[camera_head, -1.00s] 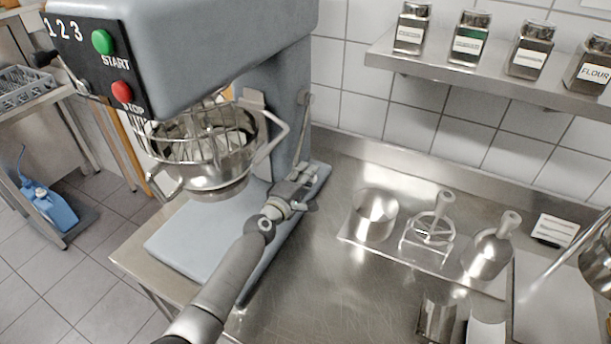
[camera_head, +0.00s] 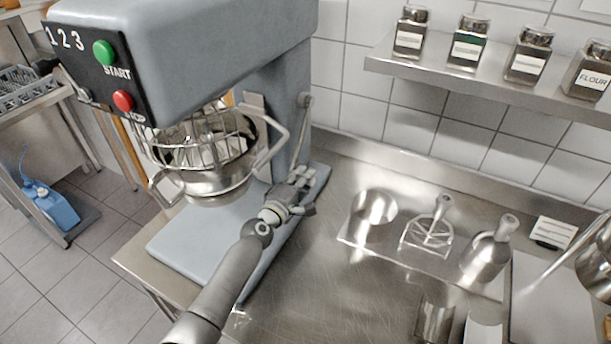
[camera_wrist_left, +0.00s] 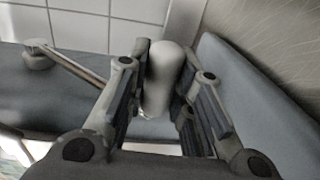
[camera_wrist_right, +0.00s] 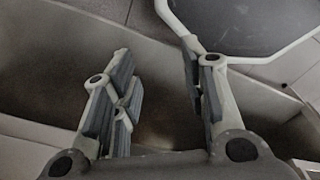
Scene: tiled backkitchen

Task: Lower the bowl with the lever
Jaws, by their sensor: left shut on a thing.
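The steel bowl (camera_head: 207,188) with wire handles hangs under the grey mixer head (camera_head: 190,45), above the mixer's base plate (camera_head: 190,240), with a clear gap below it. A wire guard (camera_head: 205,140) covers its top. The lever (camera_head: 304,125) is on the column's right side and points down; its rod also shows in the left wrist view (camera_wrist_left: 72,65). My left gripper (camera_head: 292,192) is shut on the lever's pale knob (camera_wrist_left: 164,80), low beside the column. My right gripper (camera_wrist_right: 158,85) shows only in its wrist view, fingers apart, with nothing between them.
On the steel table right of the mixer stands a tray (camera_head: 400,256) with a steel pot (camera_head: 373,213) and mixing tools (camera_head: 430,232). A shelf (camera_head: 500,85) with jars hangs on the tiled wall.

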